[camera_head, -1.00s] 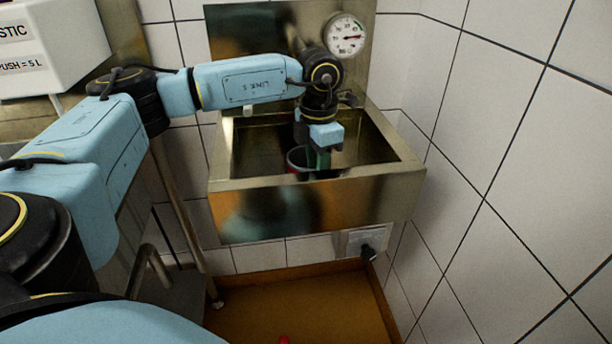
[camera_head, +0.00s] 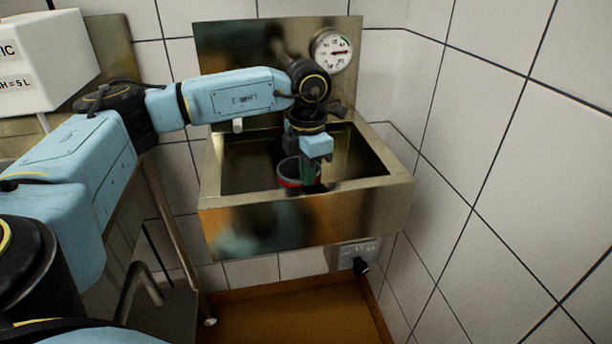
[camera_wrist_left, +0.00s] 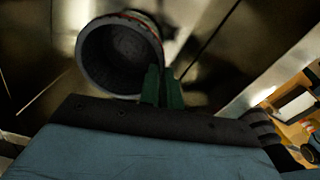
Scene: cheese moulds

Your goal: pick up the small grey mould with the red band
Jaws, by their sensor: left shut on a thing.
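The small grey mould with the red band (camera_head: 289,172) is in the metal sink basin, close to its front wall. My left gripper (camera_head: 308,178) reaches down into the basin at the mould's right side. Its green fingers are shut on the mould's wall. In the left wrist view the mould (camera_wrist_left: 118,55) shows its round open mouth and dark, empty inside, with a bit of the red band at the rim. The green fingertips (camera_wrist_left: 160,85) are close together at its edge. Whether the mould touches the basin floor I cannot tell. My right gripper is not in view.
The metal sink (camera_head: 300,218) has raised walls around the mould. A round dial gauge (camera_head: 332,51) is on the back panel. A white container (camera_head: 40,62) stands at the upper left. A tiled wall (camera_head: 500,150) closes off the right.

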